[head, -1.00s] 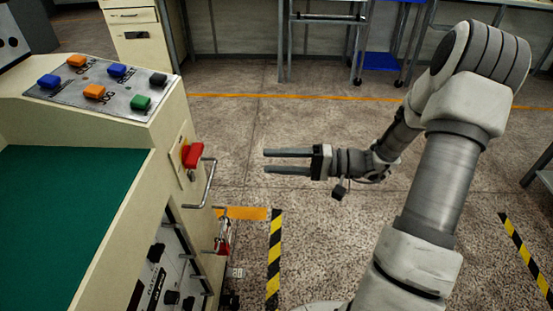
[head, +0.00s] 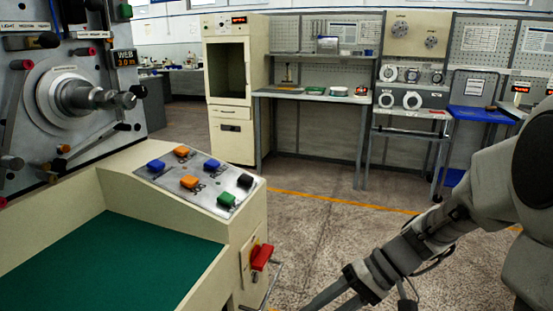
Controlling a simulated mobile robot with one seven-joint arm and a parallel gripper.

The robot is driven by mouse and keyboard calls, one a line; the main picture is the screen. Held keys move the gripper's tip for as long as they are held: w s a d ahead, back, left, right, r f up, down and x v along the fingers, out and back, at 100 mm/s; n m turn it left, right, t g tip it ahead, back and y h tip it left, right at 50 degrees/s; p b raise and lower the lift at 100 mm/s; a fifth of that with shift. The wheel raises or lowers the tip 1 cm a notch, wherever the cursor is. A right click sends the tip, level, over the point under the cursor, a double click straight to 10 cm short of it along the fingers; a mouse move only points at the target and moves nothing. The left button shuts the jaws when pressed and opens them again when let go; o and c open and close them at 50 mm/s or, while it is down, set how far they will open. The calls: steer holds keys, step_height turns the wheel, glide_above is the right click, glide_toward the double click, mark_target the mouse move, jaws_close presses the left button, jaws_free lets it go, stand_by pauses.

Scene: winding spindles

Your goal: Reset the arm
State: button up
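My arm enters at the right edge and slants down to the left. My gripper (head: 335,300) is at the bottom edge, right of the machine's control panel. Its two fingers are apart with floor between them, and I see nothing held. The fingertips are cut off by the picture's bottom edge.
A cream machine with a green bed (head: 110,260), a button panel (head: 198,180) and a red switch (head: 262,257) stands left. A spindle (head: 85,97) is above it. A cabinet (head: 235,140) and a workbench (head: 310,97) stand behind. Floor (head: 320,235) between is clear.

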steer(key=s+d+r+t+h, duration=0.5)
steer(key=s+r+t+h, duration=0.25)
steer(key=r+h, duration=0.3)
step_height(320, 180, up, 23)
steer(key=s+m+p, duration=0.1)
steer(key=p, duration=2.2)
steer(key=shift+f+y, duration=0.2)
steer(key=shift+y, duration=0.25)
